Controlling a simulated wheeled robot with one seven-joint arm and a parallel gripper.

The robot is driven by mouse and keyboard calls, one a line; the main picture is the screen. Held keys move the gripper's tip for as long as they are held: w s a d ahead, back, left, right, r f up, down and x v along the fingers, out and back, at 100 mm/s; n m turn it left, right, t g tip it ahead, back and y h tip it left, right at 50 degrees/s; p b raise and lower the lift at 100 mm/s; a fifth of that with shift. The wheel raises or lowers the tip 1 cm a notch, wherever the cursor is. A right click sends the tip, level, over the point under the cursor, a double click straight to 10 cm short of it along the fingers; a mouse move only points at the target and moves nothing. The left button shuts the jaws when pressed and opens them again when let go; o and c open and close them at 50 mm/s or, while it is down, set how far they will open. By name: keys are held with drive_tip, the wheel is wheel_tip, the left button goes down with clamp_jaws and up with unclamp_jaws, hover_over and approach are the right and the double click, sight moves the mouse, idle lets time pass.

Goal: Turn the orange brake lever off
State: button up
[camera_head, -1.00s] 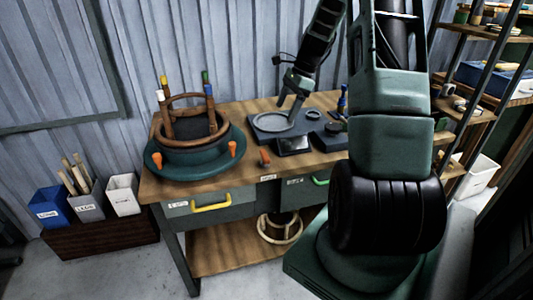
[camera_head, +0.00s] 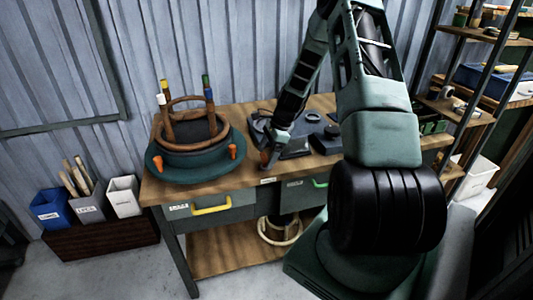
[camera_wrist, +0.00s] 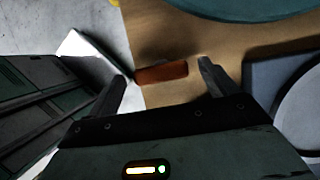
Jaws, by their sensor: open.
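The orange brake lever (camera_wrist: 162,73) is a short orange-brown bar near the front edge of the wooden workbench. In the wrist view it lies crosswise between the two fingertips of my gripper (camera_wrist: 162,74). The fingers are open, one toward each end of the bar, with gaps showing. In the head view my gripper (camera_head: 268,160) is low at the bench's front edge, right of the turntable, and mostly covers the lever. Whether a finger touches the lever cannot be told.
A round green turntable (camera_head: 181,174) with orange pegs carries a rattan frame with upright posts on the left. A dark flat device (camera_head: 295,147) stands close right of my gripper. Drawers with a yellow handle (camera_head: 211,205) and a green handle (camera_head: 320,183) are below.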

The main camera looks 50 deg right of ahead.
drive_tip(key=shift+a+f, duration=0.1)
drive_tip(key=shift+f, duration=0.1)
drive_tip(key=c, duration=1)
